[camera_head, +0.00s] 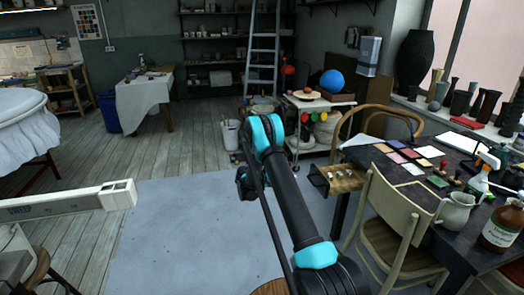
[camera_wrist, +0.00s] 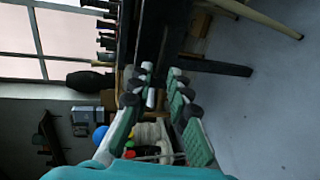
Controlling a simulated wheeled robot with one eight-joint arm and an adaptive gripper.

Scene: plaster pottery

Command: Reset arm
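My arm (camera_head: 297,205), black with cyan joint covers, rises from the bottom centre of the head view and bends at a cyan joint near the middle. My gripper (camera_wrist: 159,77) shows in the wrist view with two green-and-grey fingers spread apart. A gap shows between the fingertips, and I see nothing clearly held in it; only background shows there. I cannot make out the fingers in the head view. The wrist view is turned sideways, with the window on the left and the floor on the right.
A dark worktable (camera_head: 433,202) with a white pitcher (camera_head: 454,212) and a brown bottle (camera_head: 502,229) stands at right. A chair (camera_head: 398,215) is close to my arm's right. A white beam (camera_head: 70,203) juts in from the left. The grey floor mat (camera_head: 180,235) is clear.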

